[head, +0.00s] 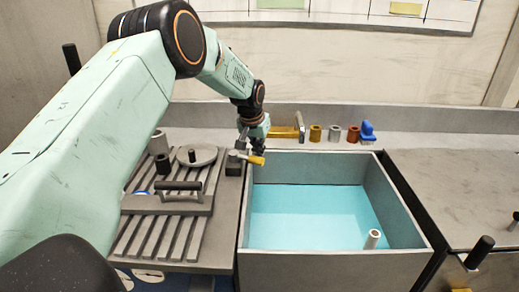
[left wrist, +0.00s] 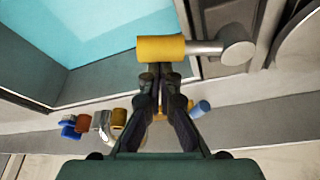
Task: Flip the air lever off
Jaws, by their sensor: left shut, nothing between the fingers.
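The air lever, a yellow grip on a short metal shaft (head: 256,160), sits at the back left corner of the sink, on a dark block. In the left wrist view the yellow grip (left wrist: 160,48) lies across the picture, and its metal shaft runs right to a round pivot (left wrist: 238,51). My left gripper (head: 245,143) is at the lever, its fingers pointing down. In the left wrist view its fingers (left wrist: 161,78) are shut together and empty, with the tips close to the yellow grip. I cannot tell whether they touch it. My right gripper is not in view.
Small metal cylinders (head: 335,133) and a blue piece (head: 367,131) stand on the back ledge. A slatted rack (head: 160,238) with a black-handled plate lies left of the sink.

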